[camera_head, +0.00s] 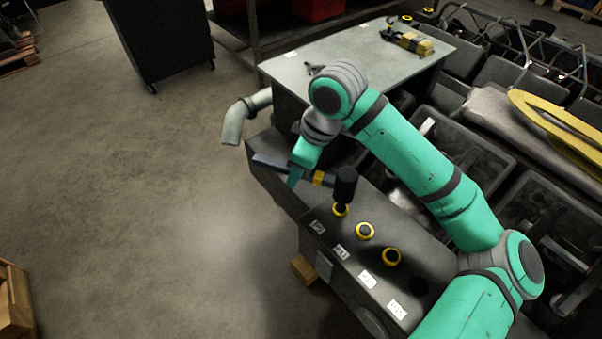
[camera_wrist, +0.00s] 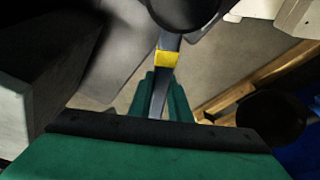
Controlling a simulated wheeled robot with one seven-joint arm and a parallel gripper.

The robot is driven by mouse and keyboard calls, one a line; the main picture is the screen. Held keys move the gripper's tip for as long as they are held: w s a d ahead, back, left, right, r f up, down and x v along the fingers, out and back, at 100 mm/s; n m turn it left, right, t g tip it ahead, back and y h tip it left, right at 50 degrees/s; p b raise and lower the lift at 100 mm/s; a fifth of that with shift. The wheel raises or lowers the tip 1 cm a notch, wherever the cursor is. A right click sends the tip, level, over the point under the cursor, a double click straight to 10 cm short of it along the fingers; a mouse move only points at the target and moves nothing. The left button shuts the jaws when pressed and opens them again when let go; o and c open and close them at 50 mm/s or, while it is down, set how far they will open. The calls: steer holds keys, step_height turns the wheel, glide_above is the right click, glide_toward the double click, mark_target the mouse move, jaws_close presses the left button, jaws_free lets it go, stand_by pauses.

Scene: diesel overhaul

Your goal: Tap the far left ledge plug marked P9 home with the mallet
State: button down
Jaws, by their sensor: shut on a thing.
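My gripper (camera_head: 295,174) is shut on the handle of the mallet (camera_head: 345,186), with the black head out to the right and the handle's end to the left. In the wrist view the teal fingers (camera_wrist: 160,100) close around the handle below a yellow band, and the mallet (camera_wrist: 167,58) runs up to its dark head. The far left ledge plug (camera_head: 340,210), with a yellow ring, sits directly below the head, which partly hides it. I cannot tell whether they touch. Its white label (camera_head: 317,227) is too small to read surely.
A bent pipe (camera_head: 235,121) juts out at the left. A grey worktop (camera_head: 350,66) with a yellow-black tool (camera_head: 409,42) lies behind my arm.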

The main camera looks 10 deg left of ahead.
stand_by(0.3)
step_height(320, 180, down, 6)
steer(key=shift+r, duration=0.25)
steer(key=shift+a+r, duration=0.15)
steer(key=shift+r, duration=2)
steer(key=shift+r+y, duration=0.4)
steer(key=shift+r, duration=0.05)
